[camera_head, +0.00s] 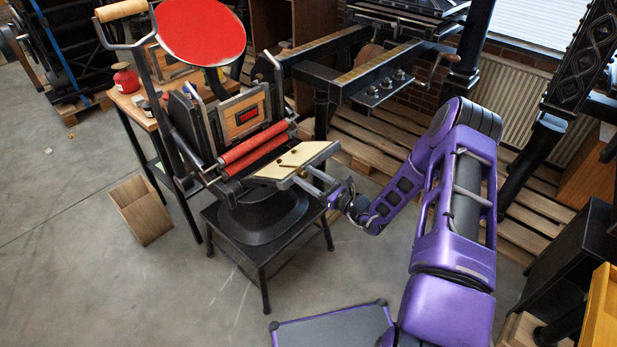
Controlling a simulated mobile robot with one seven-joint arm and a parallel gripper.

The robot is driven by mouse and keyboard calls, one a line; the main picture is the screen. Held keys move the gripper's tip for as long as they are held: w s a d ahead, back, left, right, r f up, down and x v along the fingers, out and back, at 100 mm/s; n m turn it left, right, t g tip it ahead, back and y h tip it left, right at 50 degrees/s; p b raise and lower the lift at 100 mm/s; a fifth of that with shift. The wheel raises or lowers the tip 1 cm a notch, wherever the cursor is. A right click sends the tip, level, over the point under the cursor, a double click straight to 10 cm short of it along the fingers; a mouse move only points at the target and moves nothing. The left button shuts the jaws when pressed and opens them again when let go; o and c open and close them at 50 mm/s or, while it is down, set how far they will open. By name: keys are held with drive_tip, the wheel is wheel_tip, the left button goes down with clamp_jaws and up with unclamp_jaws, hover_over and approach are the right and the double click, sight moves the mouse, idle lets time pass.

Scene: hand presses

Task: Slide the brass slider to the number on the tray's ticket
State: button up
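A hand press (262,212) with a round red disc (203,30) and red rollers (262,143) stands on a low black stand. A pale board (296,160) juts from its right side, with a dark line and small dark or brassy pieces on it. I cannot make out which piece is the brass slider. No ticket or number can be read. My gripper (333,194) is low at the right of the press, close by the grey bars at the board's front edge. It is too small to tell whether it touches them or is open.
An empty-looking wooden box (140,210) sits on the floor left of the press. A wooden side table (140,103) with a red tin (126,79) stands behind it. Pallets (372,130) and dark machinery fill the back right.

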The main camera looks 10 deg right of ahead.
clamp_jaws()
drive_tip(key=shift+s+a, duration=0.6)
drive_tip(key=shift+a, duration=0.2)
drive_tip(key=shift+o, duration=0.3)
unclamp_jaws()
drive_tip(key=shift+s+d, duration=0.1)
drive_tip(key=v, duration=1.7)
